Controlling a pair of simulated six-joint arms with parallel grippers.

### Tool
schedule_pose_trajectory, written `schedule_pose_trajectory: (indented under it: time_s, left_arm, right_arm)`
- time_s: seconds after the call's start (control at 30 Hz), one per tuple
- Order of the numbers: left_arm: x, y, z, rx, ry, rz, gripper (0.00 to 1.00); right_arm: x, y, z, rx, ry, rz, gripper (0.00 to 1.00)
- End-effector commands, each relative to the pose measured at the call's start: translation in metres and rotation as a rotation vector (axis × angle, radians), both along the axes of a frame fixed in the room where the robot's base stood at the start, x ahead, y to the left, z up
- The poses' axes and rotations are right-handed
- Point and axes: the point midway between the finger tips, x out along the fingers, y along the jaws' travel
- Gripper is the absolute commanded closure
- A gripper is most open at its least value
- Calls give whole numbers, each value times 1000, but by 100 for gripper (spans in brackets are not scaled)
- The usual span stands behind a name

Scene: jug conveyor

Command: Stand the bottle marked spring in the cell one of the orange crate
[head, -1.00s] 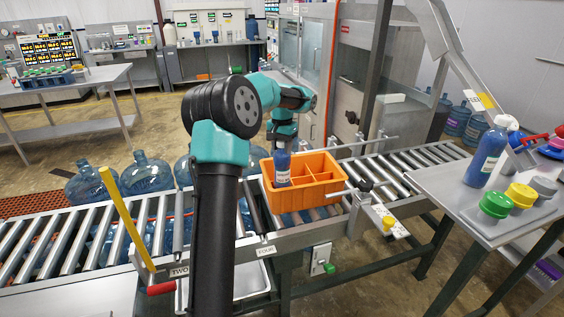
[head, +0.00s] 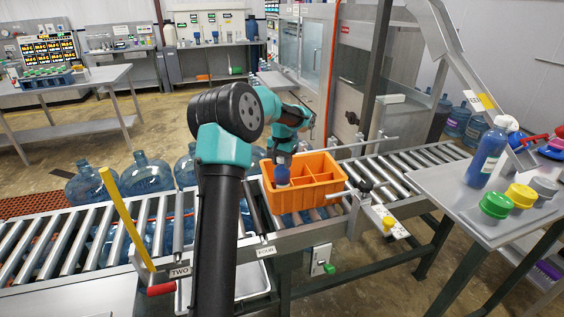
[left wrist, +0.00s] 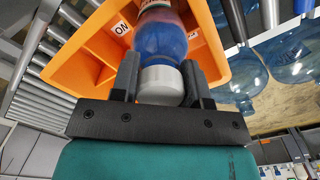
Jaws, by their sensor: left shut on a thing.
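The orange crate (head: 318,200) sits on the roller conveyor and is split into cells by thin walls. A blue bottle (head: 282,177) stands low in its left part, with only the upper body above the rim. My left gripper (head: 283,157) is above the crate, shut on this bottle near its cap. In the left wrist view the fingers (left wrist: 160,85) flank the white cap (left wrist: 161,80) and the bottle's neck, and the crate (left wrist: 95,50) lies beyond. The bottle's label is mostly hidden, so its marking cannot be read. My right gripper is not in view.
A table at right holds another blue bottle (head: 486,152) with a white cap and several coloured lids (head: 495,202). A yellow post (head: 126,218) rises at the conveyor's near edge. Large water jugs (head: 147,174) stand behind the conveyor.

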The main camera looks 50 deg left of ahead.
Motion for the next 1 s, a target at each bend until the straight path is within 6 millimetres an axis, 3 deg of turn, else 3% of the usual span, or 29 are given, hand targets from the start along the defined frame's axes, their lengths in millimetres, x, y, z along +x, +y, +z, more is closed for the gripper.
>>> schedule_pose_trajectory:
  time_s: [0.3,0.33,0.6,1.0]
  left_arm:
    - [0,0,-1,2,-2,0,100]
    - [0,0,-2,0,0,0,57]
    - [0,0,-2,0,-1,0,32]
    - [1,0,6,2,-3,0,32]
  right_arm:
    - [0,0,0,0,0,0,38]
    - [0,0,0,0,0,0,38]
    - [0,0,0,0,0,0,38]
    - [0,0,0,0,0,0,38]
